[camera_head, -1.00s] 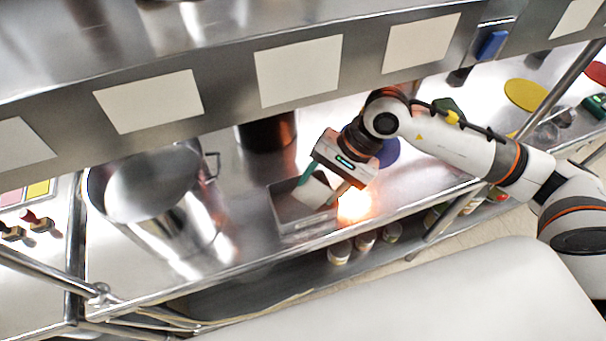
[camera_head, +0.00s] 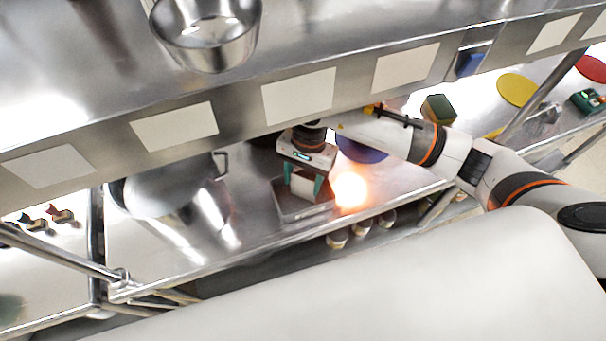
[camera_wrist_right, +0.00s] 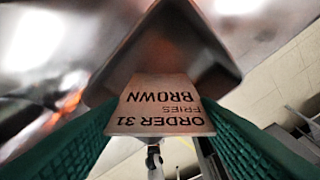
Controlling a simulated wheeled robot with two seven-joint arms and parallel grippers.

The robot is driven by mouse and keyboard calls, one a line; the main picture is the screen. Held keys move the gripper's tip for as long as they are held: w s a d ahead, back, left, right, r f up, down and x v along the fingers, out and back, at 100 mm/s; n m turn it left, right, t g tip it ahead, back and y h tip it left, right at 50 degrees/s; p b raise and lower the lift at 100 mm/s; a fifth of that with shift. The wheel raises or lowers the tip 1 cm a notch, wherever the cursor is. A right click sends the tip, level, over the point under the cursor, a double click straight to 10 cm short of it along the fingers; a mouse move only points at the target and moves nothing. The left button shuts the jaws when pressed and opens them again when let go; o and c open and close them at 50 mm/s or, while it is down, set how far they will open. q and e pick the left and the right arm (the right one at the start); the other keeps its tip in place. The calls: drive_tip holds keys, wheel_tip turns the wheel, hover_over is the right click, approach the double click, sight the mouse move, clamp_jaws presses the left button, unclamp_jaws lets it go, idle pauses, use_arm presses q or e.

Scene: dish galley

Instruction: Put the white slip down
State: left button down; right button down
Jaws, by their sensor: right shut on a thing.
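The white slip (camera_head: 304,187) is between the fingers of my right gripper (camera_head: 305,184), over a small grey metal tray (camera_head: 304,214). In the right wrist view, the slip (camera_wrist_right: 165,103) shows the printed words "ORDER 31", "FRIES" and "BROWN". The green fingers are shut on it at both sides. The tray (camera_wrist_right: 172,48) lies beyond the slip in that view. I cannot tell whether the slip touches the tray. My left gripper is not in view.
A large metal pot (camera_head: 172,200) stands left of the tray. A blue disc (camera_head: 360,150) lies behind right. The upper shelf with blank cards (camera_head: 300,95) hangs close over my right wrist. Several small jars (camera_head: 359,226) stand on the lower shelf.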

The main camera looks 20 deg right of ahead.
drive_tip(key=shift+f, duration=0.15)
drive_tip(key=c, duration=0.5)
unclamp_jaws()
drive_tip(key=shift+r, duration=0.2)
drive_tip(key=shift+b+v, duration=1.2)
drive_tip(key=shift+v, duration=2.55)
drive_tip(key=shift+a, duration=0.1)
